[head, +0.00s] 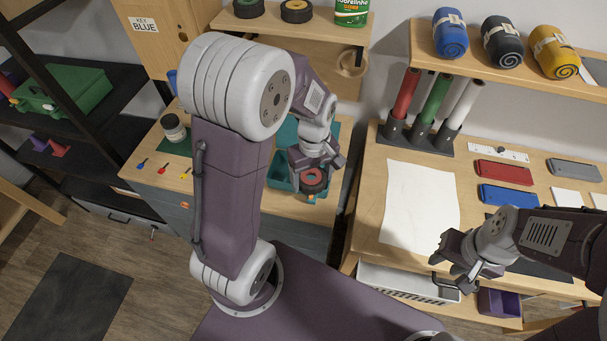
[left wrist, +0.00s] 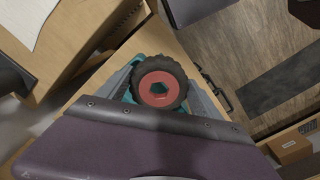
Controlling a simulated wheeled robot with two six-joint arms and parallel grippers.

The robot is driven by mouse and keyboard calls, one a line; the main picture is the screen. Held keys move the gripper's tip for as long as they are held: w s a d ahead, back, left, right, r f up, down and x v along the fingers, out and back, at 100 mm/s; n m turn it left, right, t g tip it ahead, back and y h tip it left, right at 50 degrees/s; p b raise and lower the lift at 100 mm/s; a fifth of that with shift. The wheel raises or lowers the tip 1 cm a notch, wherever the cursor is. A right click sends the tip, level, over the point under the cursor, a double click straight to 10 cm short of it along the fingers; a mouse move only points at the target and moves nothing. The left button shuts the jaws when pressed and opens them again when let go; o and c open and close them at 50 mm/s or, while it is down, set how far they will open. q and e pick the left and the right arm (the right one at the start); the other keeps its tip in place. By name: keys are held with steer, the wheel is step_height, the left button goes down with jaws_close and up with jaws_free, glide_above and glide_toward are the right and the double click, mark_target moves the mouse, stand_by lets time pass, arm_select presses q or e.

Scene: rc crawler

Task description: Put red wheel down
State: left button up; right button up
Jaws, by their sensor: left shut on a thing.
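The red wheel (head: 313,176), a black tyre with a red hub, is held between the jaws of my left gripper (head: 314,178). It also shows in the left wrist view (left wrist: 159,88), hub facing the camera. I cannot tell whether the wheel touches the box. My right gripper (head: 452,270) looks open and empty, by the front edge of the right-hand workbench.
A white sheet (head: 420,207) lies on the workbench (head: 374,165) to the right, near red (head: 503,173) and blue (head: 510,196) blocks. A jar (head: 173,128) and small coloured pieces are at the cabinet top's left. Two other wheels (head: 297,10) stand on the shelf above.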

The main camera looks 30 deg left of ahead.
arm_select(q)
steer(key=w+a+f, duration=0.2)
steer(key=w+a, duration=0.1)
steer(key=w+a+f, duration=0.3)
steer(key=shift+a+f, duration=0.1)
steer(key=shift+a, duration=0.05)
step_height(320, 180, down, 4)
steer(key=shift+s+r+p, duration=0.1)
steer(key=shift+r+p, duration=0.1)
steer(key=shift+p, duration=0.1)
steer(key=shift+f, duration=0.25)
steer(key=shift+f, duration=0.2)
steer(key=o, duration=1.1)
steer(key=shift+r, duration=0.1)
